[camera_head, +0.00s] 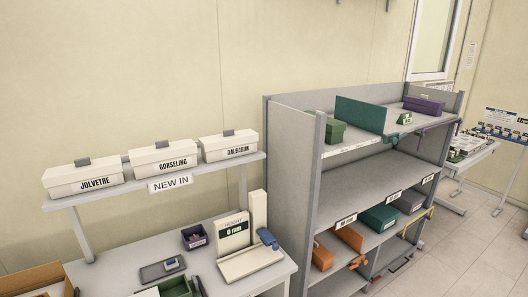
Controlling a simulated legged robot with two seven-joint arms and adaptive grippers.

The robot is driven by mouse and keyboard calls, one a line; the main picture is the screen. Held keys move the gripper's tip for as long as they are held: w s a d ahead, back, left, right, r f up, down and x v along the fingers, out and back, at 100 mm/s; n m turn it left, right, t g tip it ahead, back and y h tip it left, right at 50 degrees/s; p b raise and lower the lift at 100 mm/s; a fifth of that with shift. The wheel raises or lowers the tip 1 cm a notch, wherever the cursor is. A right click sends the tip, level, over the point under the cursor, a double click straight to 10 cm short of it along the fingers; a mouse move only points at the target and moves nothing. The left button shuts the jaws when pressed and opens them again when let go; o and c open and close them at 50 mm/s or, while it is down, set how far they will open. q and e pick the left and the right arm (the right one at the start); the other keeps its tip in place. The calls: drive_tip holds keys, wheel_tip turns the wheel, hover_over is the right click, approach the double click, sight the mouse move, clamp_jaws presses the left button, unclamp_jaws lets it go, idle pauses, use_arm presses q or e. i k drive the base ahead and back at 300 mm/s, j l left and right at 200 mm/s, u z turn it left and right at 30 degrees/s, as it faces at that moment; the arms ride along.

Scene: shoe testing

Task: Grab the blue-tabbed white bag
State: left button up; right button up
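I cannot make out a white bag with a blue tab for certain. A blue piece (268,239) shows at the right end of the table, against a white measuring device (250,262) with a flat base and a tall upright. I cannot tell whether the blue piece is part of the device or of something else. Neither of my grippers is in view.
White boxes (163,159) stand on a shelf marked "NEW IN" above the table (215,282). A small purple bin (195,237), a grey device (162,270), a green bin (178,287) and an orange bin (36,279) are on the table.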

sight(170, 265)
drive_tip(key=z, duration=0.55)
drive_tip(key=k+j+z, duration=0.85)
drive_tip(key=j, duration=0.2)
drive_tip(key=k+j, duration=0.25)
drive_tip(key=j, duration=0.1)
